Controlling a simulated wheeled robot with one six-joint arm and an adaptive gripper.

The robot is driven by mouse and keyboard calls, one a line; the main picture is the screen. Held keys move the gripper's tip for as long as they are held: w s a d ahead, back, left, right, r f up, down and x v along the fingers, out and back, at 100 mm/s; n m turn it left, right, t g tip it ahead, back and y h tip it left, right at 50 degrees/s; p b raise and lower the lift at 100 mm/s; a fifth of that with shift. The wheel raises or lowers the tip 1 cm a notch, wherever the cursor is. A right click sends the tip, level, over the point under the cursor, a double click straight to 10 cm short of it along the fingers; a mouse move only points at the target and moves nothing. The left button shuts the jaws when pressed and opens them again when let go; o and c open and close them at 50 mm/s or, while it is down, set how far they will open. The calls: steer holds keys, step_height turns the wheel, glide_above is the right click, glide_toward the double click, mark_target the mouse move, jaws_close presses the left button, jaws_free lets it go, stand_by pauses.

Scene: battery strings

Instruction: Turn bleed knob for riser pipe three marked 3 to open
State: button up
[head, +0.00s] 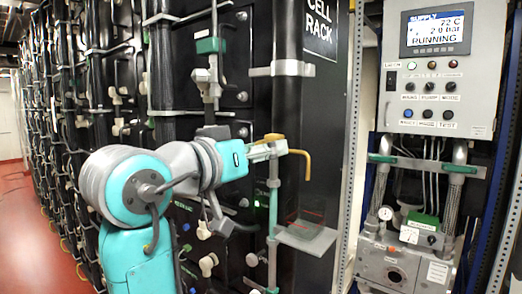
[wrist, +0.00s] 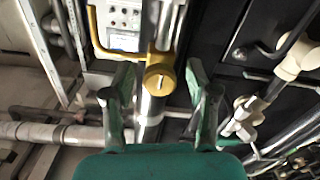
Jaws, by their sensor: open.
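A round yellow knob (wrist: 160,79) with a pale line across its face sits on a vertical pipe (wrist: 149,115) in the middle of the wrist view. A bent yellow tube (wrist: 97,35) runs from beside it to the upper left. In the head view the yellow bent tube (head: 303,160) sticks out to the right of my gripper (head: 266,149). My gripper (wrist: 160,88) is open in the wrist view, one finger on each side of the knob's line. I cannot tell whether the fingers touch it. No number 3 is readable.
A grey control box (head: 433,72) with a lit screen is at the upper right. A small grey shelf (head: 306,238) juts out below my gripper. Black racks with pipes and valves (head: 208,264) fill the left. Red floor (head: 35,240) is clear at far left.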

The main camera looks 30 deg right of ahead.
jaws_close()
steer(key=shift+n, duration=2.4)
jaws_free()
steer(key=v, duration=1.2)
